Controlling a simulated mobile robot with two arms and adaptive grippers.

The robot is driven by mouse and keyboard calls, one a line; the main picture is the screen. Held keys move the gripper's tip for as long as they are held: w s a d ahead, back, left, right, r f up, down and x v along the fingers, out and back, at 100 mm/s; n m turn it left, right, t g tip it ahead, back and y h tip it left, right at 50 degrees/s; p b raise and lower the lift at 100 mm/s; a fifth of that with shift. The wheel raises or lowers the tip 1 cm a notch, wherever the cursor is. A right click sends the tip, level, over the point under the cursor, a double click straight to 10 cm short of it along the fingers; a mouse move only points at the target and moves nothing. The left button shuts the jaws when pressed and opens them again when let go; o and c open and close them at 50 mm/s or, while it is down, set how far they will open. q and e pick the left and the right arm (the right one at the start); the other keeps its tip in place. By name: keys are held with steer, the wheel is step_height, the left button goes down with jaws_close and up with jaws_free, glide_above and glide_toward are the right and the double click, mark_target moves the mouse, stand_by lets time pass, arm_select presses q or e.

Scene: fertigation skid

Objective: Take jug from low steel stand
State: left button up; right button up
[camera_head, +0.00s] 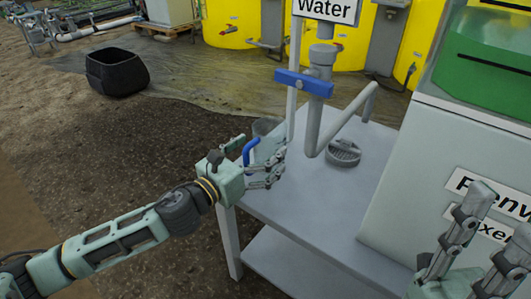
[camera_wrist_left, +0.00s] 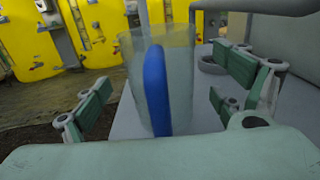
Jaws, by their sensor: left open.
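The jug (camera_head: 268,128) is clear with a blue handle and stands upright at the near left of the low steel stand (camera_head: 290,205). My left gripper (camera_head: 274,168) is open at the jug's handle side. In the left wrist view, the jug (camera_wrist_left: 182,70) shows between the spread fingers (camera_wrist_left: 165,100), with its blue handle (camera_wrist_left: 156,88) facing the camera. The fingers hide part of the jug in the head view, and I cannot tell whether they touch it. My right gripper (camera_head: 493,225) is at the lower right, its fingers apart and empty.
A grey pipe with a blue valve lever (camera_head: 303,82) and a Water sign (camera_head: 326,10) rises beside the jug. A round drain (camera_head: 343,152) sits on the stand. A pale cabinet (camera_head: 425,170) blocks the right. A black tub (camera_head: 116,72) stands on the ground.

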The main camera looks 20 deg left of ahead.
arm_select(q)
steer(key=shift+x, duration=1.1)
steer(key=shift+c, duration=0.4)
steer(key=c, duration=1.1)
steer(key=shift+c, duration=0.5)
steer(key=shift+r, duration=0.1)
